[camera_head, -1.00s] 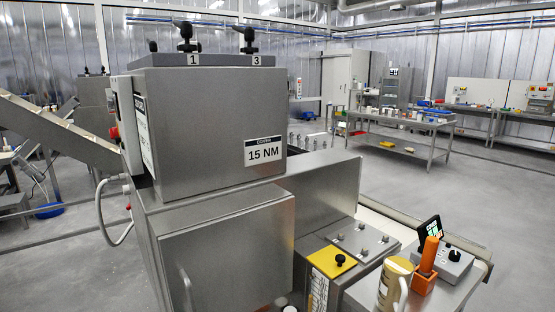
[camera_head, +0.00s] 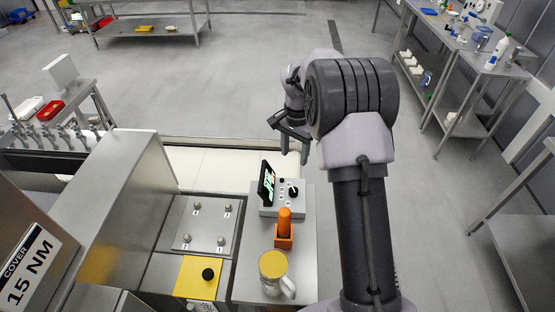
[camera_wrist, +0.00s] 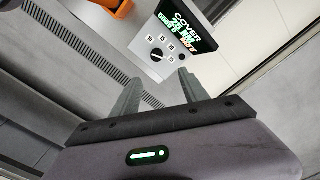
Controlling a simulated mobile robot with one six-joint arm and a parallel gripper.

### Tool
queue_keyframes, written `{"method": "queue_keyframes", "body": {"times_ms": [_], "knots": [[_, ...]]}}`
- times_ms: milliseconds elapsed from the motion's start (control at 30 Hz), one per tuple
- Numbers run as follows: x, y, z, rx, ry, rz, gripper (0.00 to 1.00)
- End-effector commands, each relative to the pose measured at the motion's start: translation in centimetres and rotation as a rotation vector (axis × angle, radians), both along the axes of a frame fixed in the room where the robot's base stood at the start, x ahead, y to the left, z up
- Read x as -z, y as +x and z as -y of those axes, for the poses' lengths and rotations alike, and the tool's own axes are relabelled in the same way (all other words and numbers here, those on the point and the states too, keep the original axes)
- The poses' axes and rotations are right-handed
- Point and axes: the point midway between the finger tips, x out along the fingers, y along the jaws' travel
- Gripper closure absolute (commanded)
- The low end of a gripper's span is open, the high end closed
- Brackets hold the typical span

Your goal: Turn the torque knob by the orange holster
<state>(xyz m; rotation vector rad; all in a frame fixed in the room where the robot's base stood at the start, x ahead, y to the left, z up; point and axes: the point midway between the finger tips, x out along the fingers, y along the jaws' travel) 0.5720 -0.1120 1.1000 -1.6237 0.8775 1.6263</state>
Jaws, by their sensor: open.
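The torque knob (camera_head: 293,190) is a black dial on a small grey control box (camera_head: 269,211). In the wrist view the knob (camera_wrist: 156,55) has several small marked labels around it. The box's tilted display (camera_wrist: 187,29) reads "COVER", with a torque value too small to read surely. The orange holster (camera_head: 284,242) stands in front of the box, holding an orange-handled tool (camera_head: 284,220). Its edge shows in the wrist view (camera_wrist: 122,8). My gripper (camera_head: 294,150) is open and empty, beyond and apart from the box. In the wrist view its fingertips (camera_wrist: 160,75) point toward the knob.
A mug (camera_head: 272,284) stands in front of the holster. Left of it are a yellow plate with a black knob (camera_head: 200,278) and a bolted metal plate (camera_head: 200,226). A cover labelled 15 NM (camera_head: 30,268) is at far left. Open floor lies behind.

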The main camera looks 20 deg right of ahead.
Motion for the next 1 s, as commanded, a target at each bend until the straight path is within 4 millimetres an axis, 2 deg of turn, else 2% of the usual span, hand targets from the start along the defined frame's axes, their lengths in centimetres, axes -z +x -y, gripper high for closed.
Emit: {"method": "queue_keyframes", "body": {"times_ms": [300,500,700,967,1000], "knots": [[9.7,-0.2,-0.1,-0.002,0.001,-0.003,0.48],[14.6,-0.2,-0.1,-0.003,0.001,-0.002,0.48],[16.5,-0.1,-0.1,-0.003,0.001,0.000,0.48],[16.6,-0.1,-0.1,-0.003,0.001,0.001,0.48],[16.6,-0.1,-0.1,-0.003,0.001,0.001,0.56]]}}
